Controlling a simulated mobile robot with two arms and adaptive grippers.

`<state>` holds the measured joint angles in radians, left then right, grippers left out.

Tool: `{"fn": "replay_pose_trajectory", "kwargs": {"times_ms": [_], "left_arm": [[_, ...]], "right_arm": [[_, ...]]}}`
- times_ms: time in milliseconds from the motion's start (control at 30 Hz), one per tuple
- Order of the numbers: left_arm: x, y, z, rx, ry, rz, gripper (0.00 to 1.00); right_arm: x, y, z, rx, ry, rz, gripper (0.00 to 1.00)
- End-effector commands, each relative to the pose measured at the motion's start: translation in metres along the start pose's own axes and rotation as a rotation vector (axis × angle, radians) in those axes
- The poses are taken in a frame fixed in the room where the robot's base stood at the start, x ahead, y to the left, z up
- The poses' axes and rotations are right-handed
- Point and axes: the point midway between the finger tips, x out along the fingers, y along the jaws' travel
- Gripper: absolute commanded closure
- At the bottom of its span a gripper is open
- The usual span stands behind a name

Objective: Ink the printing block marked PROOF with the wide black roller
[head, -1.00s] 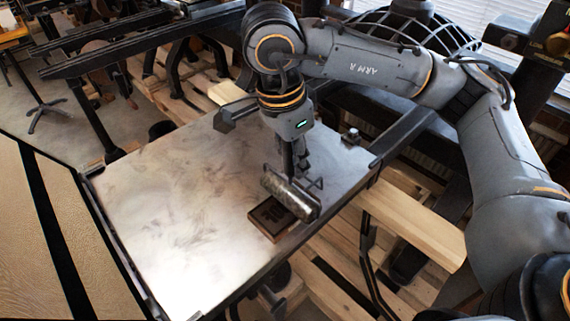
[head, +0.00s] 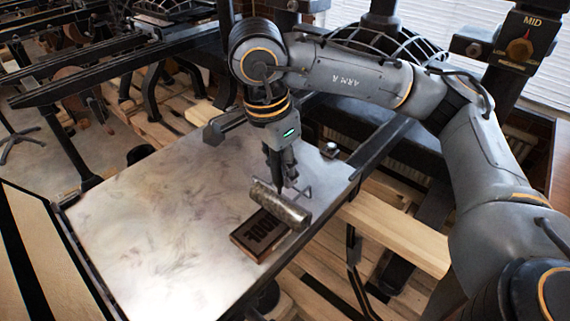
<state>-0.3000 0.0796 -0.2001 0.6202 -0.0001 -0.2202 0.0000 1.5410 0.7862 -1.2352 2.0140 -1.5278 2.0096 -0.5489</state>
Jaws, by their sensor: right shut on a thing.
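My right gripper (head: 281,180), pointing down, is shut on the handle of a wide roller (head: 279,205). The roller's cylinder looks dark grey and shiny, and lies at a slant over the upper right part of a small brown printing block (head: 250,238). Whether the roller touches the block I cannot tell. The block lies flat near the right edge of the metal press bed (head: 150,225). Dark raised letters show on its face, partly hidden by the roller; I cannot read the whole word. My left gripper is not in view.
The bed is clear to the left of the block. A dark rail (head: 385,145) runs along its right side. A wooden beam (head: 395,235) and pallet slats lie lower right. A dial marked MID (head: 519,50) is at the upper right.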

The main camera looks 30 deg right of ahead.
Motion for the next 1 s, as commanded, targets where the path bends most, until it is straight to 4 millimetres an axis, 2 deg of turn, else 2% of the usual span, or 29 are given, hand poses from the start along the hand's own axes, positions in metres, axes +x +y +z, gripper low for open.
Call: {"fn": "replay_pose_trajectory", "kwargs": {"times_ms": [200,467,800,1000], "left_arm": [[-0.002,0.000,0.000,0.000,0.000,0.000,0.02],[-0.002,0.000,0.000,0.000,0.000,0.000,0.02],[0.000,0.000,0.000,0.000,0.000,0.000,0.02],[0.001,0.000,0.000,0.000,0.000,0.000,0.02]], "right_arm": [[-0.004,0.003,0.016,-0.002,0.001,0.000,1.00],[-0.005,0.004,0.024,-0.002,0.001,-0.001,1.00],[-0.007,0.008,0.049,-0.003,0.000,0.000,1.00],[-0.008,0.009,0.055,0.000,0.000,0.000,1.00]]}}
